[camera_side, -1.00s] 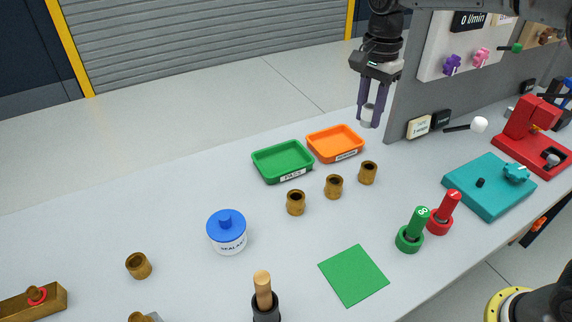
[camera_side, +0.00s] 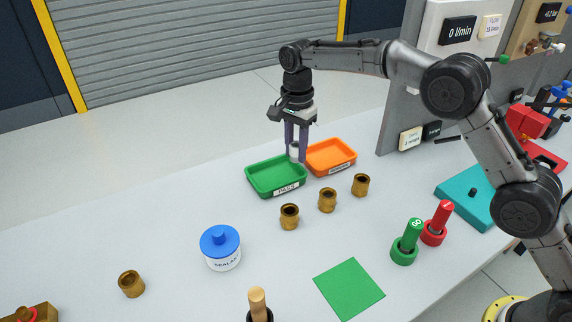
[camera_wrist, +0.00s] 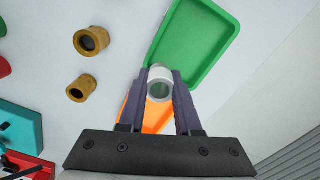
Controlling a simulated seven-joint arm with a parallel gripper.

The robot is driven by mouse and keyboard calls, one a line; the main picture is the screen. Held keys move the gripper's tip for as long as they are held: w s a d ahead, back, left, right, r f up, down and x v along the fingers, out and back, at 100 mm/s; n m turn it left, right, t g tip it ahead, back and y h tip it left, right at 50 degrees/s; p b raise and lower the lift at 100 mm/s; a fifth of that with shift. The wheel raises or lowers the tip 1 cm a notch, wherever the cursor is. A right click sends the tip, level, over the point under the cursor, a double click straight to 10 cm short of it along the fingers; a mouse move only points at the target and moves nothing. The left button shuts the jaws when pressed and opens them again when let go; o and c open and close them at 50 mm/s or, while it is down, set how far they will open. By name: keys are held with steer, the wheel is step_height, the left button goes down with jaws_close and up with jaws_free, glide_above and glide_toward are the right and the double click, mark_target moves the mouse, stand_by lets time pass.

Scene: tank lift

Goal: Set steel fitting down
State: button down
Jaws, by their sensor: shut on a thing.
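The steel fitting (camera_wrist: 160,82) is a pale grey hollow cylinder between my finger tips in the wrist view; it also shows in the side view (camera_side: 294,151). My gripper (camera_side: 296,152) is shut on it, fingers pointing down. In the side view it hangs at the border between the green PASS tray (camera_side: 262,185) and the orange tray (camera_side: 345,150). In the wrist view (camera_wrist: 160,85) the fitting is beside the green tray's near corner, with the orange tray (camera_wrist: 157,120) partly hidden behind my fingers. I cannot tell its exact height above the trays.
Several brass fittings stand in front of the trays, such as one (camera_side: 327,200). A blue-lidded sealant tub (camera_side: 220,247), a green square (camera_side: 348,288) and green (camera_side: 407,242) and red (camera_side: 436,224) gauges are nearer. A grey panel (camera_side: 402,90) rises at the right.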

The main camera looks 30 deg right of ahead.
mark_target(286, 175)
steer(key=w+f, duration=0.1)
steer(key=f, duration=0.1)
steer(key=w+a+f, duration=0.1)
steer(key=w+f, duration=0.1)
steer(key=shift+w, duration=0.1)
steer(key=shift+f, duration=1.4)
steer(key=shift+f, duration=0.15)
steer(key=c, duration=0.6)
jaws_free()
step_height(286, 175, up, 12)
